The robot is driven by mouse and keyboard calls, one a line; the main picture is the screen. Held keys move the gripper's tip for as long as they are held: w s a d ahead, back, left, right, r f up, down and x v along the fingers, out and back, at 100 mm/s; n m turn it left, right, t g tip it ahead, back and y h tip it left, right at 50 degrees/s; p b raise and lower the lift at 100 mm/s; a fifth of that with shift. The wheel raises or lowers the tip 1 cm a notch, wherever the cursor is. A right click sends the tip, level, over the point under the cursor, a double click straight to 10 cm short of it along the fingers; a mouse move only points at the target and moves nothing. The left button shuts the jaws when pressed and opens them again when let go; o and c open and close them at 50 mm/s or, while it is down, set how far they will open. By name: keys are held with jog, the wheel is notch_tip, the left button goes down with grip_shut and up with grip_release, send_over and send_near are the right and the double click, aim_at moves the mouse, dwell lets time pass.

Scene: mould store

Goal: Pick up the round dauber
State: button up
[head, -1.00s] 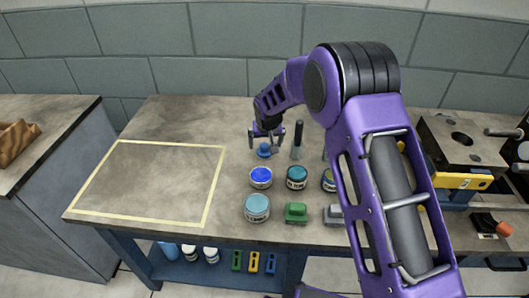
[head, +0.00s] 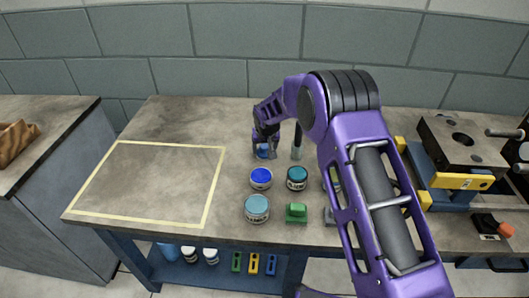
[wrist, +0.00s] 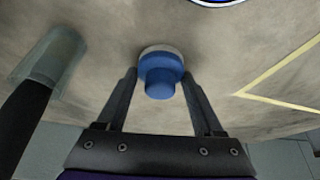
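The round dauber (head: 262,153), blue with a round knob and a pale base rim, stands on the workbench. In the wrist view the dauber (wrist: 160,75) is upright at the centre, between my fingers. My gripper (head: 264,150) is low over it, with a finger at either side. In the wrist view my gripper (wrist: 160,78) is open, with small gaps between the fingers and the knob. In the head view my gripper partly hides the dauber.
A black-handled tool with a grey-green end (head: 297,142) stands close to the right. Jars with blue (head: 261,178), teal (head: 297,177) and pale teal (head: 257,208) lids stand nearer. A green block (head: 296,213) is at the front. The taped rectangle (head: 217,185) at left is empty.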

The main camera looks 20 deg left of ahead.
aim_at(264, 145)
jog(key=c, duration=0.5)
notch_tip(264, 145, up, 10)
jog(key=shift+p, duration=0.55)
jog(key=shift+c, duration=0.2)
jog(key=o, duration=0.7)
jog(key=c, duration=0.5)
